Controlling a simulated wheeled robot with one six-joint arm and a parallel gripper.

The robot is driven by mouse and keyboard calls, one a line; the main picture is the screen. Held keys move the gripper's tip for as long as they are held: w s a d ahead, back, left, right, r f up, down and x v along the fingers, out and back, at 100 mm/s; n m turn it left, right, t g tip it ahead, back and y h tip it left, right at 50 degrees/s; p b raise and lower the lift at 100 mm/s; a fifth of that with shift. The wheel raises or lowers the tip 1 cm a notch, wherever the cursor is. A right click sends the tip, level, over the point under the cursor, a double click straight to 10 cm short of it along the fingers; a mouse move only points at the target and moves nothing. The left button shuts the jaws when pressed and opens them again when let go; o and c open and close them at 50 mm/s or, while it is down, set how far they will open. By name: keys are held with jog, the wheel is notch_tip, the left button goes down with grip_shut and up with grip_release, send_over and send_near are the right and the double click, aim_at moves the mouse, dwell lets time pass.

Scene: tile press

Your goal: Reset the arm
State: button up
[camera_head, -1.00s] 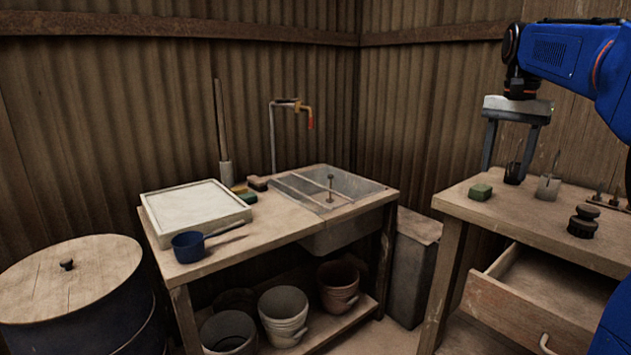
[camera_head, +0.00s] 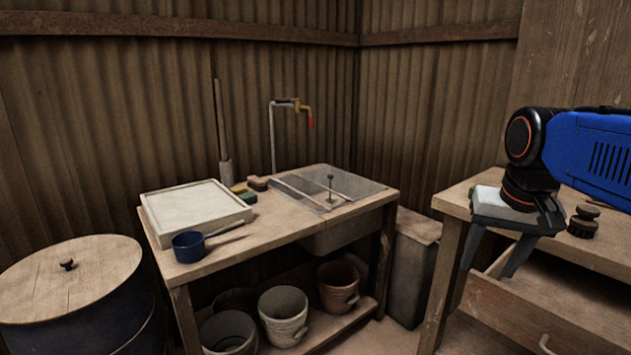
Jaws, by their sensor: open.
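My gripper (camera_head: 488,272) hangs at the right, in front of the right workbench (camera_head: 455,205) and over its open drawer. Its two fingers are spread apart and point down. Nothing shows between them. My blue arm comes in from the right edge. The gripper and arm hide most of the right workbench top, including the spot where a green block and small cups stood.
The drawer (camera_head: 555,305) of the right workbench is pulled out. A sink bench (camera_head: 280,235) stands in the middle with a white tray (camera_head: 197,208), a blue dipper (camera_head: 188,246) and a sink (camera_head: 345,190). Buckets (camera_head: 283,305) sit below. A lidded drum (camera_head: 70,280) is at left.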

jog(key=s+a+f+n+t, duration=0.1)
jog(key=s+f+n, duration=0.1)
jog(key=s+f, duration=0.3)
jog(key=s+a+f+n, duration=0.1)
jog(key=s+a+f, duration=0.1)
jog(key=s+f, duration=0.4)
notch_tip(320, 180, down, 3)
jog(key=shift+a+f+n+t, duration=0.15)
jog(key=shift+a+n+t, duration=0.15)
jog(key=shift+n+t, duration=0.1)
jog(key=shift+o, duration=0.5)
jog(key=shift+s, duration=0.1)
